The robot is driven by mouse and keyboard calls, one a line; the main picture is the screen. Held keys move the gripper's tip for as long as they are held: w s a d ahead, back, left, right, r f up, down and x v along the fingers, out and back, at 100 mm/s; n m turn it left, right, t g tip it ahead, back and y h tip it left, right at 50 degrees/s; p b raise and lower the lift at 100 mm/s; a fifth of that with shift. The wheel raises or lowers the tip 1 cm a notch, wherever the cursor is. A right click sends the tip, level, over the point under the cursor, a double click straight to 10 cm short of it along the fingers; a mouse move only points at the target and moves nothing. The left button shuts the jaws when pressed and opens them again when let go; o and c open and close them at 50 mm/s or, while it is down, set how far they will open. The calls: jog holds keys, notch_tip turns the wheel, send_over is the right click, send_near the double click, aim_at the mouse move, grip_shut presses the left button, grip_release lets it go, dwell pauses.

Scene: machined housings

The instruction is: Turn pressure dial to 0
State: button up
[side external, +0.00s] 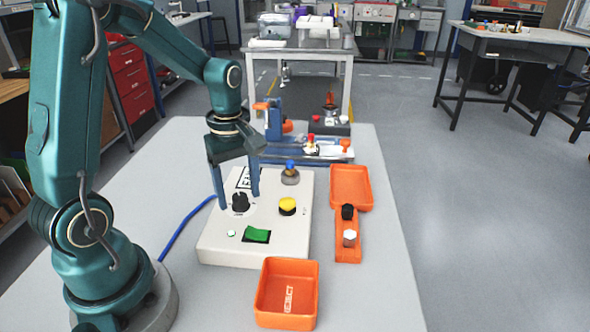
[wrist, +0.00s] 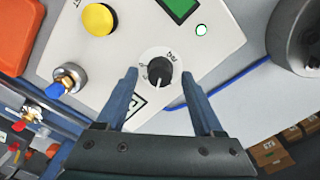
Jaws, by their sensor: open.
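The pressure dial is a black knob (side external: 240,202) on the white control box (side external: 215,248). In the wrist view the black knob (wrist: 159,70) sits on a round white scale plate with small markings, its pale pointer line facing the lower edge of the picture. My gripper (side external: 238,203) is open above the box, with its two blue fingers on either side of the knob. In the wrist view my gripper (wrist: 160,75) has a gap between each finger and the knob. The exact fingertip height over the box is hard to tell.
The box also has a yellow button (side external: 287,206), a green rocker switch (side external: 257,235), a small green light (side external: 231,233) and a blue-topped fitting (side external: 290,173). An orange REJECT bin (side external: 287,318), an orange tray (side external: 350,187) and a blue cable (side external: 187,226) lie around it.

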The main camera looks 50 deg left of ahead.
grip_shut()
jog(key=shift+m, duration=0.3)
jog(key=m, duration=0.8)
jog(key=shift+m, duration=0.4)
jog(key=m, duration=0.4)
jog(key=shift+d+m, duration=0.1)
jog(key=shift+m, duration=0.2)
jog(key=shift+w+m, duration=0.1)
jog(key=shift+m, duration=1.9)
